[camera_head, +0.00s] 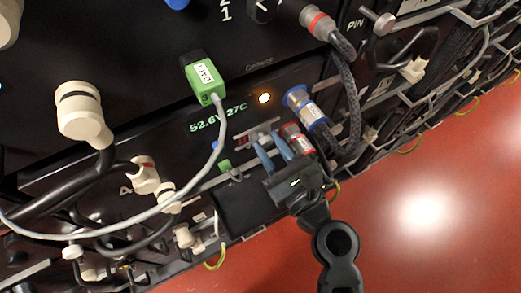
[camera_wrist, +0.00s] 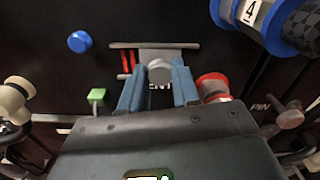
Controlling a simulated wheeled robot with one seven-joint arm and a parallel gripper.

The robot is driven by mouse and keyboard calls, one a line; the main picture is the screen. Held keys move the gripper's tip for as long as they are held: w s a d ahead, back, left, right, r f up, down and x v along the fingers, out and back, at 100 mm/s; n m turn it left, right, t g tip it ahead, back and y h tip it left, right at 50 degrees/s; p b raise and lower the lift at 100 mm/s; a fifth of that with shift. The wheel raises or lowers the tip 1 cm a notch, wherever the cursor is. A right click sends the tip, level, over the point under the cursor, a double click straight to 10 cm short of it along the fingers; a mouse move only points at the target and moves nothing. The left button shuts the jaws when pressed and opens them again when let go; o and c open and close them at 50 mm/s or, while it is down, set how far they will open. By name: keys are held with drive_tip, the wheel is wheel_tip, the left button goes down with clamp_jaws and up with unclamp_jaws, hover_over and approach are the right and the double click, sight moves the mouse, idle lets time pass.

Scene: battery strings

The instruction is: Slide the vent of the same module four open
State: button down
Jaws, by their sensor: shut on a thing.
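The vent is a grey sliding plate (camera_wrist: 176,54) between two rails on a black module front, with a round grey knob (camera_wrist: 159,70) on it. Red slots (camera_wrist: 127,62) show to the left of the plate. My gripper (camera_wrist: 160,78) has its blue fingers on either side of the knob and is shut on it. In the head view my gripper (camera_head: 269,148) reaches the vent from below, and its fingers partly hide the plate. A blue connector (camera_wrist: 245,14) marked 4 is up and right of the vent. The lettering below the knob is partly hidden.
A red connector (camera_wrist: 212,86) sits close to the right finger. A blue button (camera_wrist: 80,42) and a green plug (camera_wrist: 97,96) are to the left. In the head view a grey cable from a green connector (camera_head: 204,78) loops left. Open red floor (camera_head: 430,210) lies lower right.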

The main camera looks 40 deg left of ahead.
drive_tip(key=shift+w+d, duration=0.35)
drive_tip(key=shift+w, duration=0.5)
drive_tip(key=c, duration=0.8)
unclamp_jaws()
drive_tip(key=v, duration=0.7)
drive_tip(key=shift+d+b, duration=0.3)
drive_tip(key=shift+d, duration=0.1)
drive_tip(key=shift+s+d+f, duration=0.1)
